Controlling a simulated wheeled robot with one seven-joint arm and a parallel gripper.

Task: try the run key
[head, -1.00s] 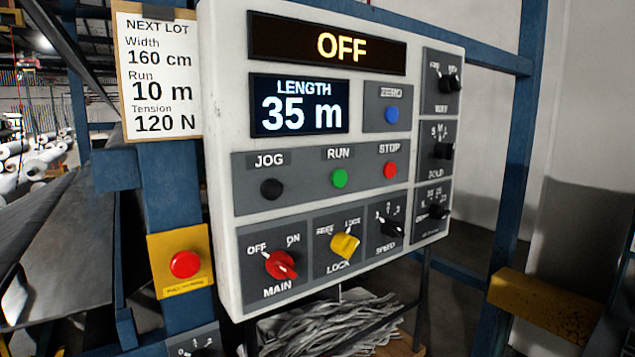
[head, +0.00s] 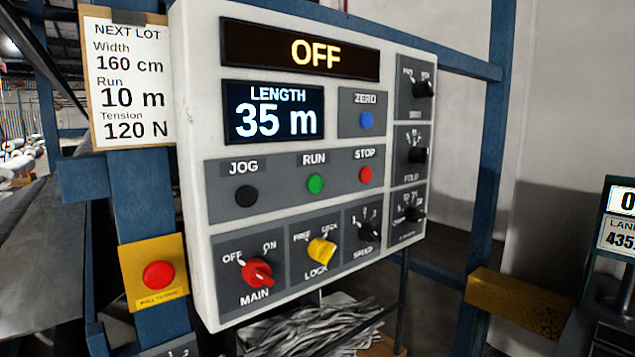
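The control panel (head: 200,250) is a white box with dark key plates, seen at an angle in the head view. The green RUN key (head: 316,184) sits in the middle row, between the black JOG key (head: 246,196) and the red STOP key (head: 365,175). The top display (head: 300,52) reads OFF. The LENGTH display (head: 272,112) reads 35 m. The red MAIN knob (head: 258,272) is at the lower left, between OFF and ON marks. The yellow LOCK knob (head: 321,250) is beside it, under FREE and LOCK marks. My gripper is not in view.
A red emergency button (head: 158,275) on a yellow plate is left of the panel. A NEXT LOT card (head: 130,80) reads 160 cm, 10 m, 120 N. A blue ZERO key (head: 366,120) and black knobs fill the right side. A yellow block (head: 515,303) stands at lower right.

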